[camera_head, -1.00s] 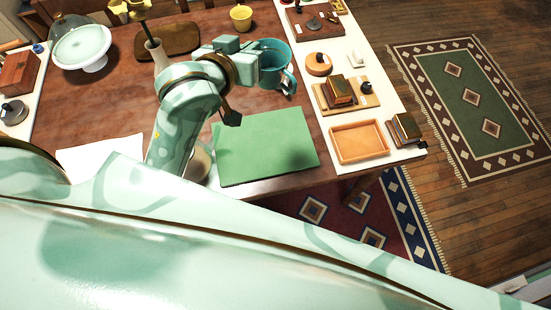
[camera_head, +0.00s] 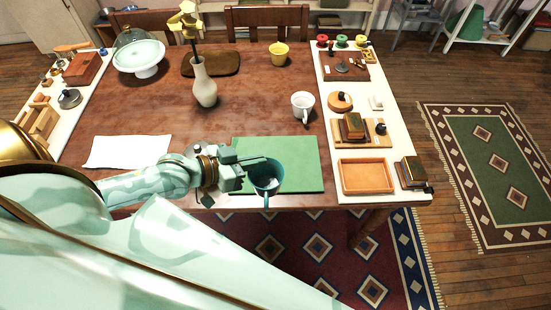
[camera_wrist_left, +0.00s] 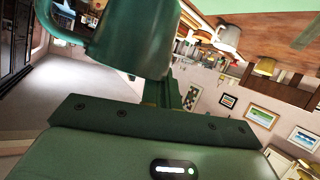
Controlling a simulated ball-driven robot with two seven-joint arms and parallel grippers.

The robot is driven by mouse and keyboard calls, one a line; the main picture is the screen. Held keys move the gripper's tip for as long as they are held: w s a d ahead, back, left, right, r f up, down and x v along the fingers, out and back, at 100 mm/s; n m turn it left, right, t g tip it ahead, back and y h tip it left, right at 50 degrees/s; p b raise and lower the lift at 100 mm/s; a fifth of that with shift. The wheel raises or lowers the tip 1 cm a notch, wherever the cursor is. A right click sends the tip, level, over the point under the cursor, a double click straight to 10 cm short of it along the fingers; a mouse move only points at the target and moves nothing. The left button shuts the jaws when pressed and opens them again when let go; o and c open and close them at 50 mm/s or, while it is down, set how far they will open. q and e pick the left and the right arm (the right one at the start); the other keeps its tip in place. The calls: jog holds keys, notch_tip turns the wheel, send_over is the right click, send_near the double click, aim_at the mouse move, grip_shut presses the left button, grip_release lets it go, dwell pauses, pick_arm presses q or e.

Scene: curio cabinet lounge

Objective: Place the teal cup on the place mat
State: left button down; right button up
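The teal cup (camera_head: 266,176) is upright, with its open top toward the head camera and its handle toward the front. My left gripper (camera_head: 246,172) is shut on its left side. The cup overlaps the front part of the green place mat (camera_head: 300,155), its handle reaching past the mat's front edge. I cannot tell whether its base touches the mat. The cup also shows close up in the left wrist view (camera_wrist_left: 125,35), against the gripper; the fingertips are mostly hidden there. My right gripper is not in view.
A white mug (camera_head: 302,104) stands behind the mat. A wooden tray (camera_head: 366,176) lies to its right, and a white sheet (camera_head: 128,151) to its left. A vase (camera_head: 204,85) and yellow cup (camera_head: 280,54) are farther back. The mat's right half is clear.

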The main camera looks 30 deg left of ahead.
pick_arm(q)
jog(key=w+f+b, duration=0.4)
jog(key=w+a+f+b, duration=0.1)
jog(key=w+f+b, duration=0.3)
jog(key=w+f, duration=0.1)
jog(key=w+a+f+b, duration=0.1)
jog(key=w+f+b, duration=0.3)
jog(key=w, duration=0.1)
jog(key=shift+f, duration=0.15)
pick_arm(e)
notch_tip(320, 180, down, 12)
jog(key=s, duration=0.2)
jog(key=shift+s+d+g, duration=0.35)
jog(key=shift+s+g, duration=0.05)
pick_arm(q)
jog(key=shift+r, duration=0.2)
jog(key=shift+f, duration=0.2)
jog(key=c, duration=1.6)
grip_release()
jog(key=shift+c, duration=0.2)
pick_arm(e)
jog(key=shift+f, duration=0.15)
